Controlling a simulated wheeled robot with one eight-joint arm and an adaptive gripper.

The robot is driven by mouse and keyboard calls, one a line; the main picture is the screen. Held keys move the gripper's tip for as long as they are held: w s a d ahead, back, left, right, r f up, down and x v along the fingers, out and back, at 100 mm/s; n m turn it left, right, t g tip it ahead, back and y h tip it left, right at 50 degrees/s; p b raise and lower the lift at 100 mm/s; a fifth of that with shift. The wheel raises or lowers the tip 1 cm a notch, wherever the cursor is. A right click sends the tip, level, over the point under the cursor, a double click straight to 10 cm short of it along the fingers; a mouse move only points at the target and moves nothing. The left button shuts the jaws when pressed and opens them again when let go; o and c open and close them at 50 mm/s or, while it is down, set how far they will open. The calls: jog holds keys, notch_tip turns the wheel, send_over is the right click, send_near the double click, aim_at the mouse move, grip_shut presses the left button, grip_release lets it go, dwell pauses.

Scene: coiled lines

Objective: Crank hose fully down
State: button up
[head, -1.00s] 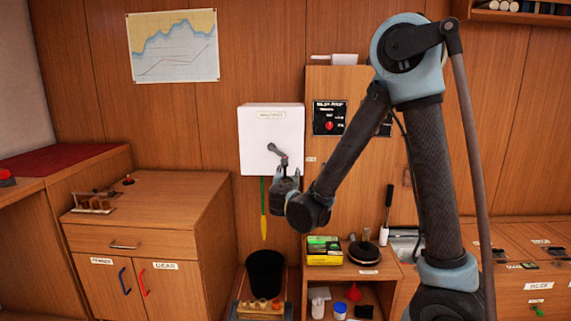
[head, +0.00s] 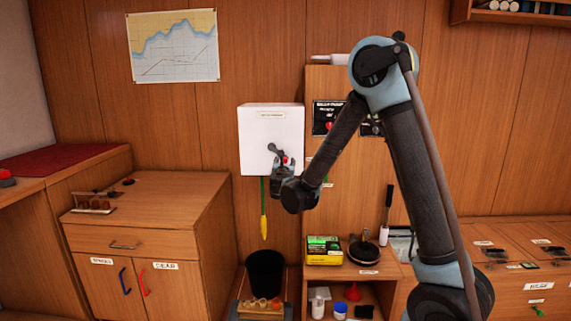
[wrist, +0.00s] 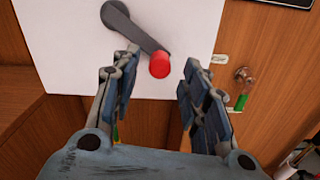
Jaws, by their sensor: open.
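A white box (head: 257,121) with a label is mounted on the wood wall. Its grey crank (wrist: 130,25) ends in a red knob (wrist: 159,65), which points down and right from the pivot in the wrist view. A green hose with a yellow end (head: 264,226) hangs below the box. My gripper (wrist: 158,82) is open in front of the box, its fingers on either side of the knob in the picture. The knob lies just beyond the fingertips; I cannot tell whether either finger touches it. In the head view the gripper (head: 283,163) partly hides the crank.
A black bucket (head: 266,272) stands below the hose. A wooden cabinet (head: 140,240) is at left. A shelf unit with a yellow-green box (head: 324,251) and a black round item (head: 363,251) is at right, with a dark control panel (head: 328,117) above. The air before the box's left side is clear.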

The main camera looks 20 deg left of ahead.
aim_at(285, 161)
jog(key=shift+x, duration=2.2)
grip_shut()
